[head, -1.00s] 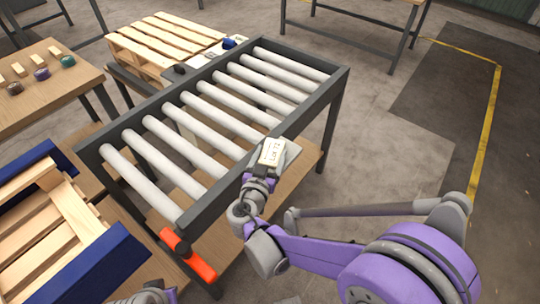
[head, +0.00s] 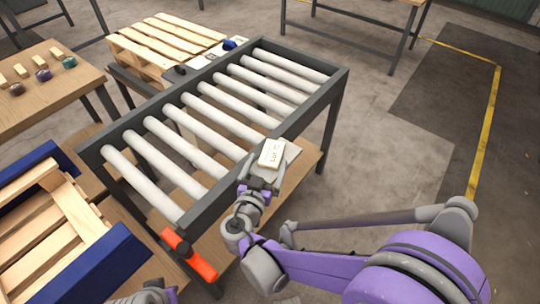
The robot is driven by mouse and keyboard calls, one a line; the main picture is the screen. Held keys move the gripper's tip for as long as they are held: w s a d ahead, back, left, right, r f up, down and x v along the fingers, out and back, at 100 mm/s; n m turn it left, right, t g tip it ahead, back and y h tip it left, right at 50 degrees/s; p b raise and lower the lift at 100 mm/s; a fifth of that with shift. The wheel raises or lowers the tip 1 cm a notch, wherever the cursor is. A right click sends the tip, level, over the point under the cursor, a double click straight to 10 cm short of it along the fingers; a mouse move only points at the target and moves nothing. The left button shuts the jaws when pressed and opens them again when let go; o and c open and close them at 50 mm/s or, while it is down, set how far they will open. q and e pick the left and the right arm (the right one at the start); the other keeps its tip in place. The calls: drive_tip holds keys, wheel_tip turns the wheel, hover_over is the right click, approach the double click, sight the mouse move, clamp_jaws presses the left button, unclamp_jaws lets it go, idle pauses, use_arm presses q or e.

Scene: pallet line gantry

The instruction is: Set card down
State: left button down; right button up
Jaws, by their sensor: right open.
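The card (head: 272,153) is a small cream piece with dark lettering. It lies on a small grey plate (head: 292,153) at the right side rail of the roller conveyor. My right gripper (head: 264,174) is just on the near side of the card, its fingers open and pointing at it. I cannot tell whether a fingertip still touches the card. My left gripper does not show clearly; only a bit of my left arm shows at the bottom edge.
The roller conveyor (head: 340,78) fills the middle. A red-orange handle (head: 190,256) sticks out at its near corner. A wooden pallet (head: 165,35) stands behind it, and a blue-ended crate (head: 110,262) is at lower left. Open floor lies to the right.

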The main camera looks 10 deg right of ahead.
drive_tip(key=v, duration=0.8)
drive_tip(key=shift+p, duration=0.4)
drive_tip(key=shift+s+f, duration=0.1)
